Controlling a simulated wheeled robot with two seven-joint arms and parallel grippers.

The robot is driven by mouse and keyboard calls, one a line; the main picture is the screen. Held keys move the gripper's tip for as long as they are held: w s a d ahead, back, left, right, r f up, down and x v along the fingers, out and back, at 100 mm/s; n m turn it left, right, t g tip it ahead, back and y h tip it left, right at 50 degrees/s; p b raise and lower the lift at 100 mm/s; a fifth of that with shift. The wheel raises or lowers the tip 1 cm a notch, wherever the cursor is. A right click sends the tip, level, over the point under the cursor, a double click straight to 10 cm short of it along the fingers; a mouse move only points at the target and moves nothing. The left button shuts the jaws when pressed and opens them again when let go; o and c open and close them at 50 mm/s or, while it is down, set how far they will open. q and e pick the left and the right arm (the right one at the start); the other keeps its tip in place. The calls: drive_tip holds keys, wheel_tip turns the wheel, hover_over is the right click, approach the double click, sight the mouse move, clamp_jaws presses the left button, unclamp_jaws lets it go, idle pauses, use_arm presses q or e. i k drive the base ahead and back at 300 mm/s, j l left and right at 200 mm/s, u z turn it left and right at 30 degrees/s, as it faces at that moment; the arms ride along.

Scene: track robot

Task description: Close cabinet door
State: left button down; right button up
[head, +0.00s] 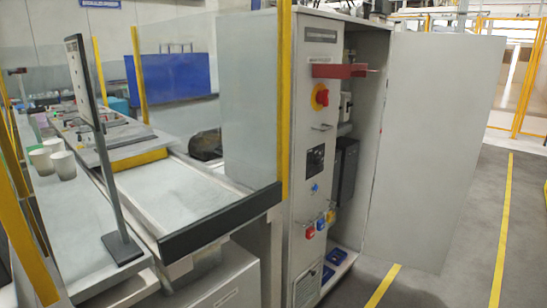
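A tall grey cabinet (304,170) stands at the middle of the head view. Its side panel carries a red and yellow rotary switch, a dark panel and several coloured sockets. The cabinet door (437,140) is a large plain light-grey panel. It stands wide open, swung out to the right of the cabinet. The inside is exposed, with dark units (342,170) and a blue item (335,256) at the bottom. A red block (340,71) sticks out near the cabinet's top. Neither of my grippers shows in the head view.
A workbench with a conveyor-like bed (180,193) and a clear screen adjoins the cabinet on the left. White cups (62,164) stand on the bench. Yellow posts (285,100) rise nearby. Open grey floor (475,225) with yellow lines lies right of and in front of the door.

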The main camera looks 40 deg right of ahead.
sight(441, 91)
drive_tip(key=k+l+u, duration=0.15)
drive_tip(key=l, duration=2.1)
drive_tip(key=k+l+u, duration=0.1)
drive_tip(key=l, duration=0.75)
drive_tip(key=k+l+u, duration=0.15)
drive_tip(key=l, duration=0.65)
drive_tip(key=k+l+u, duration=0.1)
drive_tip(key=l, duration=0.75)
drive_tip(key=k+l+u, duration=0.1)
drive_tip(key=k+l, duration=0.15)
drive_tip(key=l, duration=0.55)
drive_tip(key=k+l+u, duration=0.1)
drive_tip(key=l, duration=0.65)
drive_tip(key=k+l+u, duration=0.15)
drive_tip(key=k+l, duration=0.2)
drive_tip(key=l, duration=0.4)
drive_tip(key=k+l+u, duration=0.1)
drive_tip(key=k+l, duration=0.2)
drive_tip(key=l, duration=0.45)
drive_tip(key=k+l+u, duration=0.1)
drive_tip(key=k+l, duration=0.2)
drive_tip(key=l, duration=0.4)
